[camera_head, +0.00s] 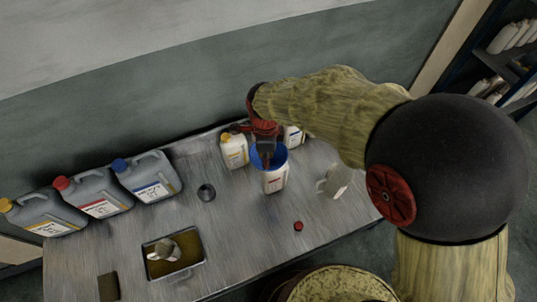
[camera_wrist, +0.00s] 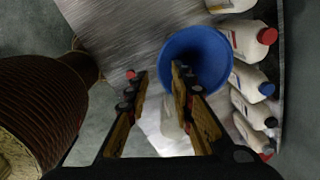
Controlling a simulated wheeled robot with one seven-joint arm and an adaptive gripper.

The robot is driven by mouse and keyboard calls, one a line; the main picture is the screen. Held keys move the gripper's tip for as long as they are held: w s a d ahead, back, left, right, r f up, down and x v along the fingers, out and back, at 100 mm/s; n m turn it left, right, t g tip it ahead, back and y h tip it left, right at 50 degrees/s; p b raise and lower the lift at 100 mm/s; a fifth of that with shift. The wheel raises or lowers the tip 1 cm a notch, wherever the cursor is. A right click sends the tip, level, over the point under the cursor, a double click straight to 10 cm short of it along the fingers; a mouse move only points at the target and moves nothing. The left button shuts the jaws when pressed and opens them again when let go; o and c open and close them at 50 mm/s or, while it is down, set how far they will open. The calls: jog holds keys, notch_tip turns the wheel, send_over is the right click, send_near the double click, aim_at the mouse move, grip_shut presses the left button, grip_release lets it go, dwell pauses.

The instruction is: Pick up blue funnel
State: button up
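The blue funnel (camera_head: 282,156) sits mouth-up in the top of a white bottle (camera_head: 273,182) near the middle of the table. In the wrist view its wide round mouth (camera_wrist: 205,48) faces the camera. My gripper (camera_head: 265,150) points down at the funnel from above. In the wrist view my gripper (camera_wrist: 158,72) has its fingers spread apart. One finger overlaps the funnel's mouth and the other is outside, left of the rim. I cannot tell whether a finger touches the rim.
White bottles (camera_head: 234,150) stand behind the funnel. A clear jug (camera_head: 335,181) is to its right. A red cap (camera_head: 298,226) lies in front. Grey canisters (camera_head: 148,178) and a metal tray (camera_head: 201,268) are at left. A dark round object (camera_head: 206,193) lies between.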

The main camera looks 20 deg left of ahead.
jog(key=f, duration=0.4)
jog(key=f+p, duration=0.1)
jog(key=f, duration=0.1)
jog(key=shift+w+d+f, duration=0.2)
jog(key=shift+d+f, duration=0.15)
jog(key=shift+f, duration=0.05)
jog(key=shift+c, duration=0.7)
jog(key=c, duration=0.4)
grip_shut()
